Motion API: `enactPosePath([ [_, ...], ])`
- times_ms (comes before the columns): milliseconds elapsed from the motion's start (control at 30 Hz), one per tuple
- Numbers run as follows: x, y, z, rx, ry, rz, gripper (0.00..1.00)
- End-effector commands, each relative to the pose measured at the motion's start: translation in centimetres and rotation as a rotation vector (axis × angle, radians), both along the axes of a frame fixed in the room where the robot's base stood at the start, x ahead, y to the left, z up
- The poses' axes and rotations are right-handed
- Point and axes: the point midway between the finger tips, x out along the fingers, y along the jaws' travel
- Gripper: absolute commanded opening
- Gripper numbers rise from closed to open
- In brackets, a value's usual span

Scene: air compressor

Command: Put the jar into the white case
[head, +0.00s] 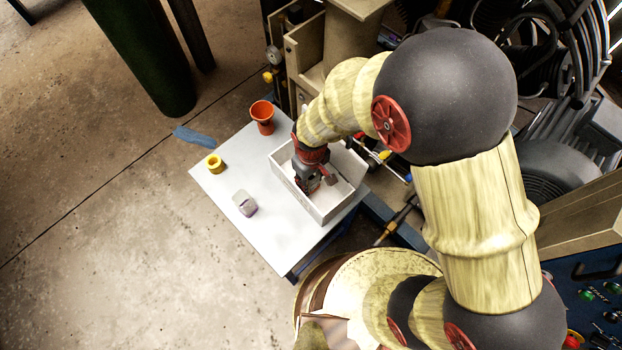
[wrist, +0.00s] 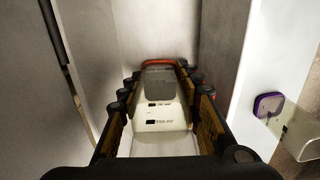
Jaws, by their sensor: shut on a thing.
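The white case (head: 326,212) is an open box on the right part of the white table. My gripper (head: 308,184) points down inside it, with the case walls around it. In the wrist view my gripper (wrist: 160,108) is shut on the jar (wrist: 160,118), a pale body with small black print, a grey part and an orange edge at its far end. The jar is between the fingers and low in the case; I cannot tell whether it touches the floor. In the head view my gripper mostly hides it.
On the white table (head: 238,158) stand an orange cup (head: 263,115), a yellow ring-shaped thing (head: 215,162) and a clear container (head: 244,203). That container, with a purple end, shows in the wrist view (wrist: 268,104). Machinery crowds the right; a green cylinder (head: 145,60) stands behind.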

Motion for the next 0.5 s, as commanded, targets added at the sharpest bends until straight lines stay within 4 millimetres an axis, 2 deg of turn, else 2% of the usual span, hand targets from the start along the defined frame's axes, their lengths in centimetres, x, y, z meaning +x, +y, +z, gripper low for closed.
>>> enactPosePath([
  [300,0.04,0.03,-0.57,0.001,-0.001,0.000,0.04],
  [333,0.05,0.04,-0.56,0.001,-0.001,0.000,0.35],
  [500,0.04,0.02,-0.55,0.001,-0.001,0.000,0.45],
])
